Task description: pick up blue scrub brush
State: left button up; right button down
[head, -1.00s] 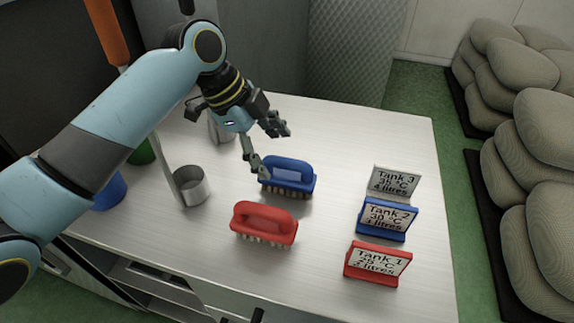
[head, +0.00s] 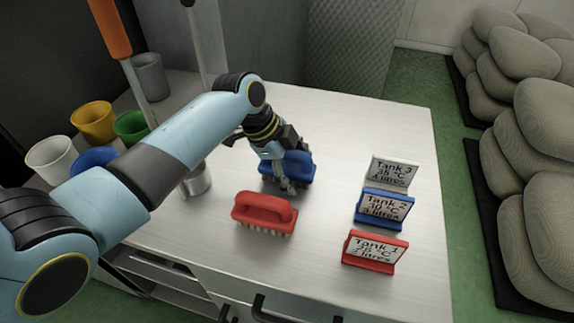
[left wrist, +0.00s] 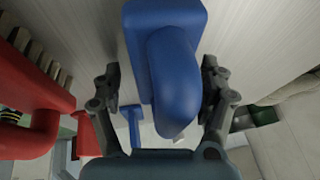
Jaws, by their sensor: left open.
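The blue scrub brush (head: 298,168) stands bristles down on the pale table (head: 320,245), partly hidden behind my left gripper in the head view. My left gripper (head: 291,174) is low at the brush. In the left wrist view the blue brush (left wrist: 172,85) lies between the two open fingers (left wrist: 160,85), its handle toward me, with a gap visible on each side. My right gripper does not show.
A red scrub brush (head: 264,212) stands just in front of the blue one. Tank signs in white (head: 391,172), blue (head: 384,207) and red (head: 375,251) stand to the right. A metal cup (head: 197,181) and coloured cups such as the yellow one (head: 93,121) are to the left.

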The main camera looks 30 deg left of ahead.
aim_at(291, 152)
pick_arm(q)
jog(key=c, duration=1.3)
jog(key=shift+c, duration=0.3)
jog(key=shift+r, duration=0.2)
jog(key=shift+r, duration=0.25)
notch_tip(291, 152, up, 3)
jog(key=shift+f+b, duration=0.2)
jog(key=shift+b, duration=0.1)
jog(key=s+d+r, duration=0.1)
jog(key=s+r, duration=0.1)
jog(key=s, duration=0.1)
jog(key=s+d+r, duration=0.1)
jog(key=s+r, duration=0.2)
jog(key=s, duration=0.1)
jog(key=s+d+r+b, duration=0.1)
jog(key=s+r, duration=0.1)
jog(key=s, duration=0.2)
jog(key=shift+s+d+r, duration=0.1)
jog(key=shift+r, duration=0.2)
